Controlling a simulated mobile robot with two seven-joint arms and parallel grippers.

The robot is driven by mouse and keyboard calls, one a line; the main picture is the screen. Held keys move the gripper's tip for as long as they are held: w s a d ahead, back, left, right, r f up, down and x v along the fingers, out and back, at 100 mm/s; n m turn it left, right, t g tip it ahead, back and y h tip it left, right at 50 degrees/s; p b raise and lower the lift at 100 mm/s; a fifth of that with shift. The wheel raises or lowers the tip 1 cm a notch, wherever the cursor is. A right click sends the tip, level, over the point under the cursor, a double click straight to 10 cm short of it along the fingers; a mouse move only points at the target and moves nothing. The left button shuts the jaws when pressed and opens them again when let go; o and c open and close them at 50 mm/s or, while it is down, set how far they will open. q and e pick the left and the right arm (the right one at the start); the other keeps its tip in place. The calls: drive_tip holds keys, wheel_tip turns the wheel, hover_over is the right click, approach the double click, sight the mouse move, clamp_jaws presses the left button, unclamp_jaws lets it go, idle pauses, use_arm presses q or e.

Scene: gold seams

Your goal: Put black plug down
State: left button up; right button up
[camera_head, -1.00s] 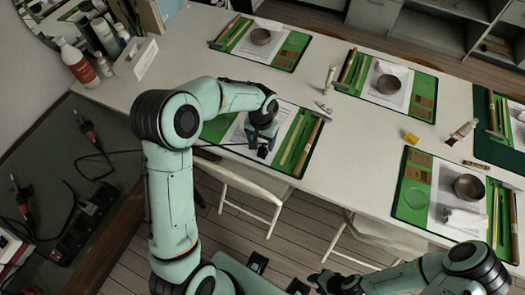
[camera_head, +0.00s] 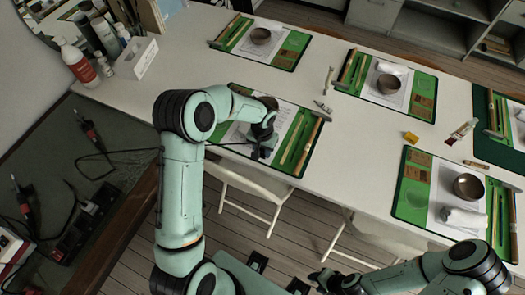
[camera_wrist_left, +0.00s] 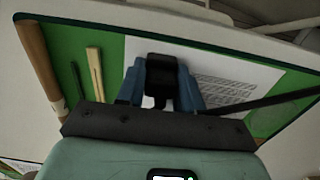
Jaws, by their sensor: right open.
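My left gripper (camera_head: 263,150) is over the front edge of the near work mat on the white table. In the left wrist view the black plug (camera_wrist_left: 162,76) sits between its two blue fingers, which are closed on it. A dark cable (camera_wrist_left: 262,100) runs off to the right there; in the head view a thin cable runs left toward the dark bench. The plug is hard to make out in the head view, and its gap to the mat cannot be told. My right gripper (camera_head: 322,279) is open and empty at the bottom, away from the table.
Other set mats (camera_head: 412,205) lie along the white table (camera_head: 365,150). The dark bench (camera_head: 130,178) at left holds soldering tools (camera_head: 92,135). A chair (camera_head: 255,187) stands below the table edge.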

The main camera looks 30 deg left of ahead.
use_arm(q)
drive_tip(key=c, duration=0.4)
drive_tip(key=shift+o, duration=0.2)
drive_tip(key=shift+r, duration=0.15)
wheel_tip(320, 180, up, 20)
drive_tip(key=p, duration=0.1)
use_arm(e)
drive_tip(key=shift+w+r, duration=0.5)
drive_tip(key=shift+r, duration=0.3)
